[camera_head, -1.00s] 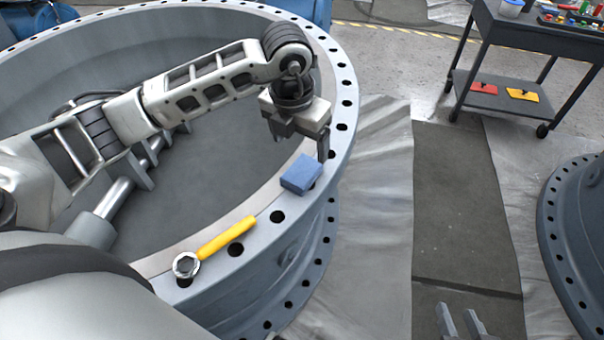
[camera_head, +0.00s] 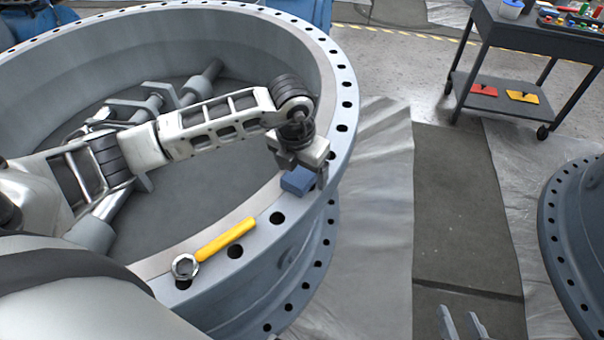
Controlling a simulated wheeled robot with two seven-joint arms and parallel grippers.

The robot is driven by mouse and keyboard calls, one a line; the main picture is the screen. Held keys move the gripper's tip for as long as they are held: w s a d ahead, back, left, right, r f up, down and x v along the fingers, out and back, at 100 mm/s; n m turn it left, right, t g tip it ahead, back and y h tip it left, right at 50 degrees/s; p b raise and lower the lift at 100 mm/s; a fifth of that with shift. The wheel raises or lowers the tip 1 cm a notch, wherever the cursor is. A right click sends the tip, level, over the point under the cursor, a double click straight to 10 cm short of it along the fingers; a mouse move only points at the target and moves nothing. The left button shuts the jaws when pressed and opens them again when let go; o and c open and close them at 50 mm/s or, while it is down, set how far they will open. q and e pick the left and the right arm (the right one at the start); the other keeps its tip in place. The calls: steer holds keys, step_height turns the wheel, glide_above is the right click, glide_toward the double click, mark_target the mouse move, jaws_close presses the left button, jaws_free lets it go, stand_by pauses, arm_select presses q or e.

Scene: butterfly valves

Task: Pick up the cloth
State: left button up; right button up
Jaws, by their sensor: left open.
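The cloth (camera_head: 297,181) is a folded blue block lying on the flange rim of the large grey valve ring, its upper part partly covered by my gripper. My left gripper (camera_head: 303,170) is open and low over the cloth. One finger shows at the cloth's right side; the other finger is hard to make out, and I cannot tell whether the fingers touch the cloth. My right gripper (camera_head: 461,322) shows at the bottom edge, two fingers apart with nothing between them.
A wrench with a yellow handle (camera_head: 225,239) lies on the valve ring's flange (camera_head: 262,208), nearer me than the cloth. A dark cart (camera_head: 540,40) with small parts stands at the back right. Another flanged ring (camera_head: 570,250) is at the right edge. Grey floor lies between.

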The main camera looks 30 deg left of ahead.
arm_select(q)
steer(key=shift+f, duration=0.2)
stand_by(0.3)
steer(key=c, duration=1.1)
